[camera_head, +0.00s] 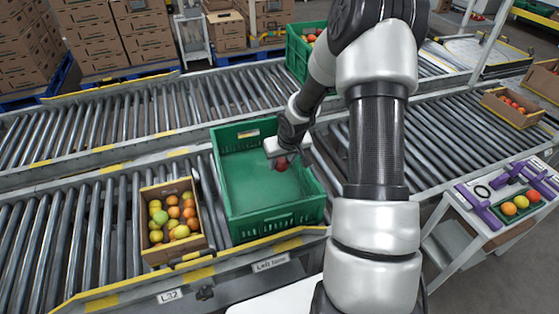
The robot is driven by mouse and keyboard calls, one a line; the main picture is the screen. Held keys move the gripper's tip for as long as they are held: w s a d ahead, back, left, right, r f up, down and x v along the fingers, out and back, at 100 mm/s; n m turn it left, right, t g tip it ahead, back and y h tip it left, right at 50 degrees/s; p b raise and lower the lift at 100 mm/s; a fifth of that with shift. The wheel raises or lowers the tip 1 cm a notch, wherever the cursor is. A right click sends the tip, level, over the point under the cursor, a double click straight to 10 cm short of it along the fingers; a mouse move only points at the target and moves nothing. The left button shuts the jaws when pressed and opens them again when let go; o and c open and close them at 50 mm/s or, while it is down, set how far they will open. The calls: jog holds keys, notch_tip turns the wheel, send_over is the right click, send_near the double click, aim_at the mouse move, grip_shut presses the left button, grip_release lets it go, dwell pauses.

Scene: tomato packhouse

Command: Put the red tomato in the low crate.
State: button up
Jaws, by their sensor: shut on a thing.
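The red tomato (281,164) is in my gripper (288,160), which is shut on it. The gripper and tomato are over the right part of a low green crate (231,221), within its outline. I cannot tell how far the tomato is above the crate floor. The rest of the crate's visible floor is bare.
A cardboard box (156,258) of mixed-colour tomatoes stands left of the crate on the near roller conveyor (60,245). Another green crate (297,58) with red tomatoes stands behind. A side table (486,222) at right holds a small tray of tomatoes.

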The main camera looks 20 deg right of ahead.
notch_tip(320, 180, down, 16)
jog(key=b, duration=1.2)
jog(key=shift+f, duration=1.2)
jog(key=shift+f, duration=0.6)
jog(key=o, duration=0.8)
jog(key=shift+c, duration=1.3)
notch_tip(320, 180, up, 7)
jog(key=p, duration=0.5)
